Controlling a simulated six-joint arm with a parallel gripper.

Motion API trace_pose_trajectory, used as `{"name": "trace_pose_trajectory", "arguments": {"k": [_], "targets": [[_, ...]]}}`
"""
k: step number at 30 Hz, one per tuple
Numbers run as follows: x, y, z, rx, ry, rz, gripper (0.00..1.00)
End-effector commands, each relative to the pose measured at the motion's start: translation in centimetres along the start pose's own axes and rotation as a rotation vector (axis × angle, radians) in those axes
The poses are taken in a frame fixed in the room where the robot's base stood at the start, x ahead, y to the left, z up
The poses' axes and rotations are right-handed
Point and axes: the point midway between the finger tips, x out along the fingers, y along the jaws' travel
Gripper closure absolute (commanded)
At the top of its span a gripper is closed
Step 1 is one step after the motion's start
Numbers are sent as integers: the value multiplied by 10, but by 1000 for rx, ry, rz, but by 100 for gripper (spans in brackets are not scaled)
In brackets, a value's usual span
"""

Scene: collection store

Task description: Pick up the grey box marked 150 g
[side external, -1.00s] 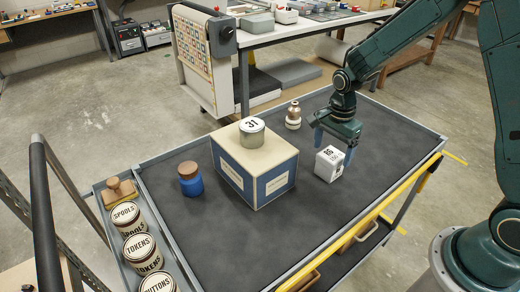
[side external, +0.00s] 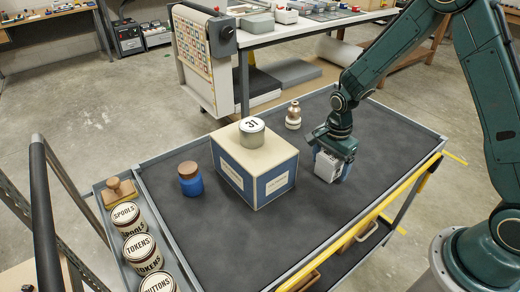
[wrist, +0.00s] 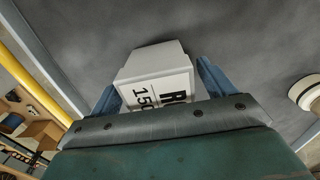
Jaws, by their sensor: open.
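The grey box (side external: 326,167) stands on the dark cart top, right of the large blue-and-cream box. In the wrist view the box (wrist: 152,65) shows a pale face with black print, "150" and part of other letters, cut off by my gripper's edge. My gripper (side external: 330,170) is lowered over it. In the wrist view its blue fingers (wrist: 160,85) are open, one on each side of the box. Whether they touch the box cannot be told. The gripper body hides part of the box in both views.
A blue-and-cream box (side external: 256,168) with a tin marked 31 (side external: 252,131) on top stands to the left. A blue jar (side external: 191,179) is farther left. A copper-and-white object (side external: 293,115) stands behind. The cart's front right area is clear.

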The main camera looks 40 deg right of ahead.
Motion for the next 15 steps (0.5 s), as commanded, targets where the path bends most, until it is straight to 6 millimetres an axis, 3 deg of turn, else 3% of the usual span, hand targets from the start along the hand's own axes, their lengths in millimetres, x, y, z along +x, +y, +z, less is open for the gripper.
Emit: {"name": "trace_pose_trajectory", "arguments": {"k": [4,12,15], "targets": [[0,0,0,0,0,0,20],[0,0,0,0,0,0,70],[0,0,0,0,0,-1,70]]}}
